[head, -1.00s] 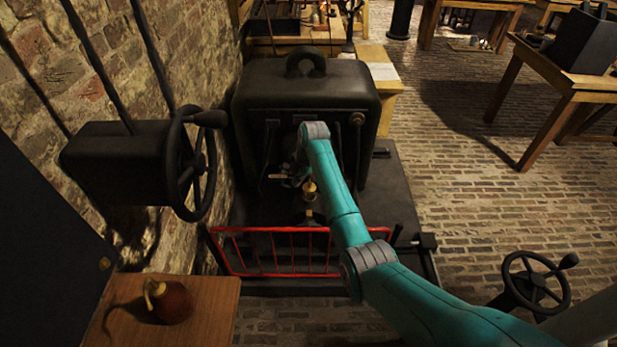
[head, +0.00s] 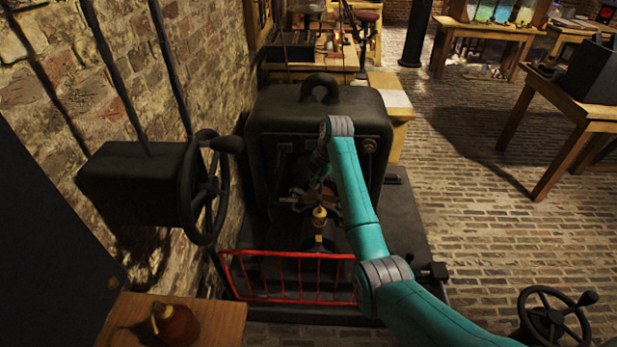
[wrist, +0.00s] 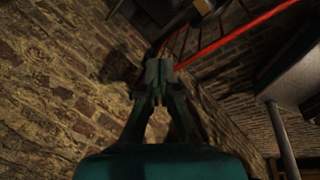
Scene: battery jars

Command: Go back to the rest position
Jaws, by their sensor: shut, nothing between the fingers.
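My gripper (wrist: 158,82) shows in the middle of the wrist view, its two fingers together with nothing between them. Brick paving and the red railing lie beyond it. In the head view my teal arm reaches forward over the right end of the red railing (head: 290,277) toward the large black machine (head: 318,105). The gripper end is small and dark there, in front of the machine's face, and its fingers are hard to make out. A brass-topped fitting (head: 319,214) stands just below that spot, behind the railing.
A black box with a handwheel (head: 205,188) is on the brick wall at left. A round brown object (head: 178,325) sits on a wooden top at lower left. Another handwheel (head: 553,315) stands at lower right. Wooden tables (head: 570,120) stand at right; the brick floor between is open.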

